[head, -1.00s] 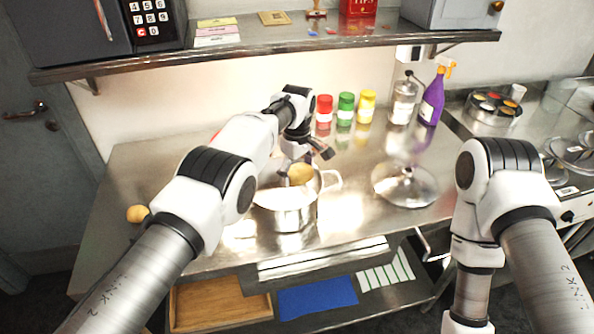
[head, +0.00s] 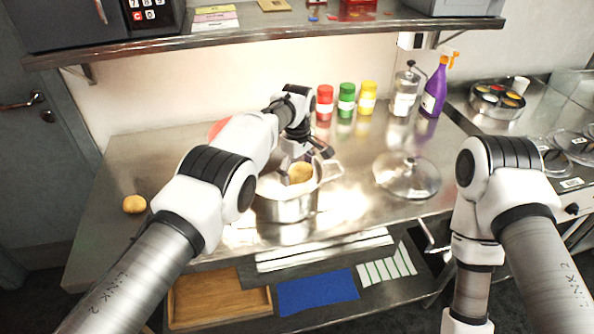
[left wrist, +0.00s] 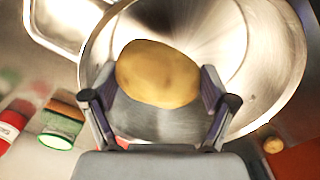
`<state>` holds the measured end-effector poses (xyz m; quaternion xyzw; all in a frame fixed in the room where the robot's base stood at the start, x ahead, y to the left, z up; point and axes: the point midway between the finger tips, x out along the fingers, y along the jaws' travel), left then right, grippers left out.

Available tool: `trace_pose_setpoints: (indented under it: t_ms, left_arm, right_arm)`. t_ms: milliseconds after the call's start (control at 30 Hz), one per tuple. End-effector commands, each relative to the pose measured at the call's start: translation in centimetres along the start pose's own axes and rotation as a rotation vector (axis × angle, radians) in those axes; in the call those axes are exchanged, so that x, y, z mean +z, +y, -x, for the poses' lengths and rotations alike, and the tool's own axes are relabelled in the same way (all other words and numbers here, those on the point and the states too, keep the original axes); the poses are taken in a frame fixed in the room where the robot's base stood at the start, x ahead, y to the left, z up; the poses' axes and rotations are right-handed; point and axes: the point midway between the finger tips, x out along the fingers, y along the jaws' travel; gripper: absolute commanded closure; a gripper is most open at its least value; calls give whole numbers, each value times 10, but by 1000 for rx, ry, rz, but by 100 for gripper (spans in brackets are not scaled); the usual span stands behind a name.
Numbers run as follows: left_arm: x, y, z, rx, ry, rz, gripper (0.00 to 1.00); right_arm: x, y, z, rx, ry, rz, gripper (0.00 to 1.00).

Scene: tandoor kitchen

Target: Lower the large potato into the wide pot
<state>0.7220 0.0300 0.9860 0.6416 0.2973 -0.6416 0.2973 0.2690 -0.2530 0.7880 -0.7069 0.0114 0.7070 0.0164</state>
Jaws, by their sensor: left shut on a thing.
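The large potato (left wrist: 158,74) is tan and sits between the two fingers of my left gripper (left wrist: 160,88), which is shut on it. In the left wrist view the open wide pot (left wrist: 262,50) lies behind the potato, with its shiny inside showing. In the head view the wide steel pot (head: 287,208) stands on the counter. The potato (head: 300,173) shows at the pot's mouth, below my left gripper (head: 297,163). Whether it touches the pot's bottom cannot be told. My right gripper is not in view.
A smaller potato (head: 134,204) lies on the counter at left. A glass-like lid (head: 407,176) lies right of the pot. Red (head: 324,103), green (head: 346,102) and yellow (head: 367,98) jars, a grinder (head: 404,95) and a purple spray bottle (head: 434,92) stand behind.

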Motion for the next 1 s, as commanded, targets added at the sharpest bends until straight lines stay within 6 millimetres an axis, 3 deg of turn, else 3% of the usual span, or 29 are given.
trace_pose_setpoints:
  t_ms: [1000]
  left_arm:
    - [0, 0, -14, 0, 0, 0, 55]
  right_arm:
    - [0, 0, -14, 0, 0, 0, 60]
